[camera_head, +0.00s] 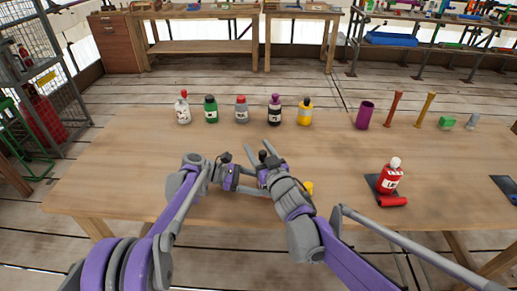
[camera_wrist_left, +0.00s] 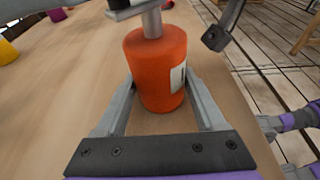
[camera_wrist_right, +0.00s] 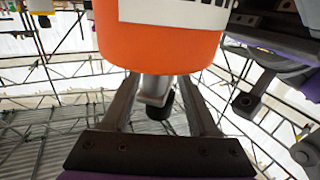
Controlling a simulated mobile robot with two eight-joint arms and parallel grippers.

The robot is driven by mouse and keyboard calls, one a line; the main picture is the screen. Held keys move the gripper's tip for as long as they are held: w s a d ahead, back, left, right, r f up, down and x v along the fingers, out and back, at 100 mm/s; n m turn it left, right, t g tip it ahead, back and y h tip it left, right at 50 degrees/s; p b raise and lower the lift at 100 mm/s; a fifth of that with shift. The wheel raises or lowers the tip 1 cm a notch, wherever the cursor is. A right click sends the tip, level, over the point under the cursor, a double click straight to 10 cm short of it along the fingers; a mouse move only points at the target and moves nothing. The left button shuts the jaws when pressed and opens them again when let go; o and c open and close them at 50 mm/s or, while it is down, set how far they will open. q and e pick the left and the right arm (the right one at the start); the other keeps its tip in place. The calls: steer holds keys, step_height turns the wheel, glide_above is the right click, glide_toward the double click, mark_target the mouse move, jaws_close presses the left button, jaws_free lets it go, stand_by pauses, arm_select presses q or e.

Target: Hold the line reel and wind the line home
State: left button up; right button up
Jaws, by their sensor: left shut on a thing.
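My left gripper (camera_wrist_left: 158,88) is shut on an orange line reel (camera_wrist_left: 155,65), one finger on each side of its drum. The reel has a pale label and a grey shaft on top in the left wrist view. In the right wrist view, the orange reel (camera_wrist_right: 160,45) is above my right gripper (camera_wrist_right: 158,88). A grey crank part with a black knob (camera_wrist_right: 160,106) lies between the right fingers, with gaps on both sides. In the head view both grippers meet over the table, the right one (camera_head: 262,155) with fingers apart; the reel is mostly hidden there.
On the wooden table (camera_head: 120,175), several bottles (camera_head: 241,110) stand in a row at the back. A purple cup (camera_head: 365,115) and posts stand back right. A red bottle (camera_head: 390,179) stands on a dark mat at right, beside a red cylinder (camera_head: 393,201). A yellow thing (camera_head: 307,187) is partly hidden.

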steer(key=v, duration=1.2)
